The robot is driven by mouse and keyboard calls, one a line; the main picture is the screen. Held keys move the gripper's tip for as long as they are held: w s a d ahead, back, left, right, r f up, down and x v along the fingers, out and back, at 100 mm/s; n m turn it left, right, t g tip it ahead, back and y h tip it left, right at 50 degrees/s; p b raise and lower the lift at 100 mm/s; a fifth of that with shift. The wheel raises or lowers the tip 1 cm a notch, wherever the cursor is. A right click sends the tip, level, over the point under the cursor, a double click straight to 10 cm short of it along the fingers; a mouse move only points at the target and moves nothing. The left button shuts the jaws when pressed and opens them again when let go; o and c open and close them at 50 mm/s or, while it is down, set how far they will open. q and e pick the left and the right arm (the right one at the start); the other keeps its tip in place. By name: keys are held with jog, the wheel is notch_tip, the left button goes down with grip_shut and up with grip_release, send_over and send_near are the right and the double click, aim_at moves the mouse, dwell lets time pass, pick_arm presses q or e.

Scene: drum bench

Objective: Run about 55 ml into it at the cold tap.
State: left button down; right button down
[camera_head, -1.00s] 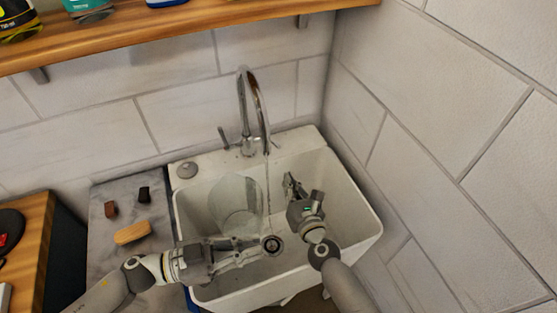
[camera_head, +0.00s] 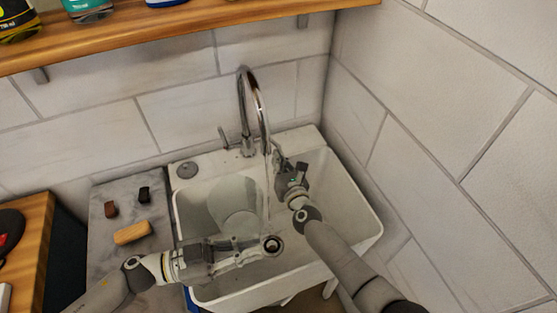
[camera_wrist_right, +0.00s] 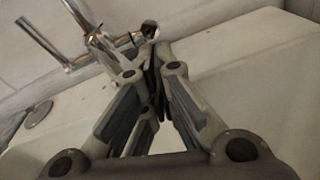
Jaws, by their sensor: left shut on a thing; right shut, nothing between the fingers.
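A clear, see-through vessel (camera_head: 233,200) is inside the white sink, left of the spout. My left gripper (camera_head: 250,249) is shut on it from the front; its outline is faint and its water level cannot be read. The chrome tap (camera_head: 246,140) arches over the sink, and a thin stream of water (camera_head: 268,190) falls from its spout. Whether the stream enters the vessel is unclear. My right gripper (camera_head: 278,152) is shut and empty, just right of the tap's base. In the right wrist view its fingertips (camera_wrist_right: 156,50) are close to the dark end of a tap handle (camera_wrist_right: 149,29); contact cannot be told.
The white sink (camera_head: 350,210) has a drain (camera_head: 272,244) in its floor. Tiled walls close in behind and at the right. A grey counter (camera_head: 105,245) at the left holds a wooden block (camera_head: 132,232) and two small dark blocks. A wooden shelf (camera_head: 150,42) hangs above.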

jog(key=shift+r, duration=1.25)
jog(key=shift+f, duration=0.15)
